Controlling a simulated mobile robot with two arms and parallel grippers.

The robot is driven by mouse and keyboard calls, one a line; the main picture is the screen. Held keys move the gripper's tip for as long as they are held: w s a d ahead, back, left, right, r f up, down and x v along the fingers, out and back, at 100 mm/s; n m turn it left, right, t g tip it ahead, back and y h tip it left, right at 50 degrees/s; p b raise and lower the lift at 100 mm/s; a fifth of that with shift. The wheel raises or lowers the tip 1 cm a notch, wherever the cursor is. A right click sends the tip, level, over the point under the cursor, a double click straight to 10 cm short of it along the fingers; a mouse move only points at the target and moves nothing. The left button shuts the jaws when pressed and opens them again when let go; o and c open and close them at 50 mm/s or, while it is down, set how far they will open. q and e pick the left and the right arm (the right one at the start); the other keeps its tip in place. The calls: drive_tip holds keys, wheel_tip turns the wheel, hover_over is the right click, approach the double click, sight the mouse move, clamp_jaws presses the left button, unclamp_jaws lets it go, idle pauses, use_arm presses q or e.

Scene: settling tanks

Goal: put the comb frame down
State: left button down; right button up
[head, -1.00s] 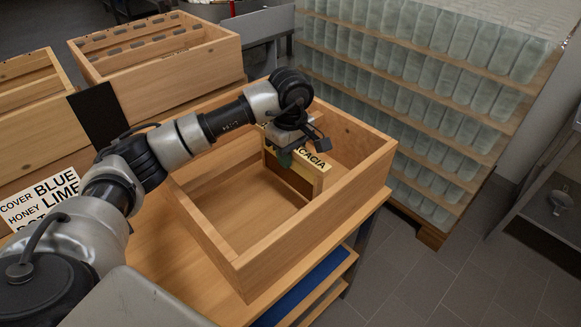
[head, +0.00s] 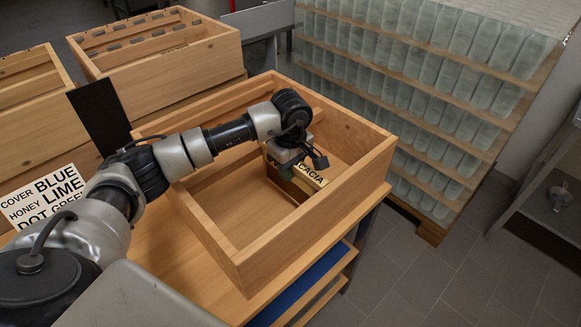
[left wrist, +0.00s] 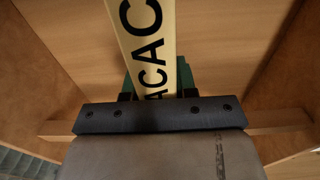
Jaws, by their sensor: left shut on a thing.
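The comb frame (head: 312,177) has a pale top bar with black lettering, of which "ACACIA" partly shows. It is inside the open wooden box (head: 290,252), towards its far right part. My left gripper (head: 285,166) is shut on the frame's top bar from above. In the left wrist view the top bar (left wrist: 146,42) runs between the dark green fingers of my left gripper (left wrist: 157,88). The box floor shows around it. Whether the frame's lower edge touches the box floor is hidden. My right gripper is not in view.
The box stands on a wooden table (head: 165,262). Another wooden box (head: 175,75) with slots stands behind, and one more (head: 35,95) at left. A rack of glass jars (head: 420,100) stands at right. The box's near-left floor is clear.

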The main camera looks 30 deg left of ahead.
use_arm(q)
drive_tip(key=c, duration=0.9)
unclamp_jaws()
drive_tip(key=shift+r+p, duration=0.65)
drive_tip(key=shift+p, duration=0.1)
wheel_tip(320, 180, up, 12)
drive_tip(key=b, duration=0.2)
drive_tip(key=shift+f+b, duration=0.25)
drive_tip(key=shift+b, duration=0.15)
